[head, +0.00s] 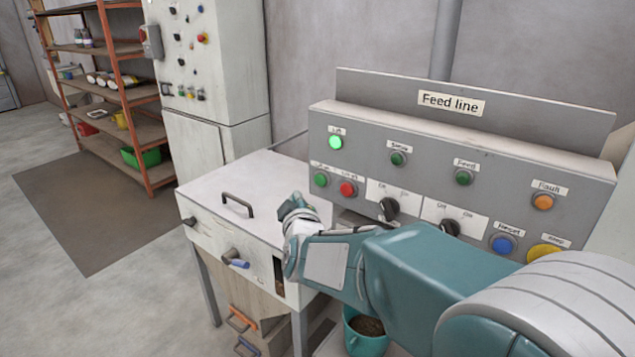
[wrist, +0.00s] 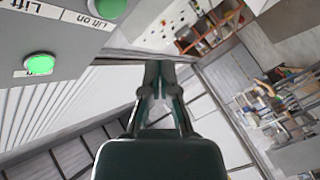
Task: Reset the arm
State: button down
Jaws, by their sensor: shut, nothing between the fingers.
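My gripper (wrist: 159,72) shows in the wrist view with its fingers together and nothing between them. In the head view my arm reaches in from the lower right, in front of the Feed line panel (head: 572,218), and hides part of it. The gripper's fingers are not clear there. In the wrist view a lit green lamp (wrist: 39,64) and part of a green button (wrist: 108,8) marked Lift on are at the upper left, apart from the fingers. In the head view the Lift lamp (head: 335,142) glows green.
A white cabinet (head: 262,188) with a dark handle (head: 237,204) stands left of the panel. A teal bucket (head: 366,343) with dark contents is under my arm. An orange shelf rack (head: 110,95) and a tall control cabinet (head: 238,60) stand behind. The floor at left is clear.

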jog(key=shift+s+a, duration=0.2)
jog(key=shift+s, duration=0.1)
jog(key=s+d+f+m+g, duration=0.1)
jog(key=s+d+m+g, duration=0.2)
jog(key=s+d, duration=0.3)
jog(key=s+d+f+m+g+h, duration=0.1)
jog(key=s+d+m+g, duration=0.3)
jog(key=s, duration=1.1)
jog(key=s+d+f+m+g+h, duration=0.1)
jog(key=s+d+f+m+g, duration=0.2)
jog(key=s+d, duration=0.5)
jog(key=shift+s+d+f+m+g, duration=0.2)
jog(key=shift+s+m+g, duration=0.5)
jog(key=shift+s, duration=0.45)
jog(key=shift+d, duration=0.15)
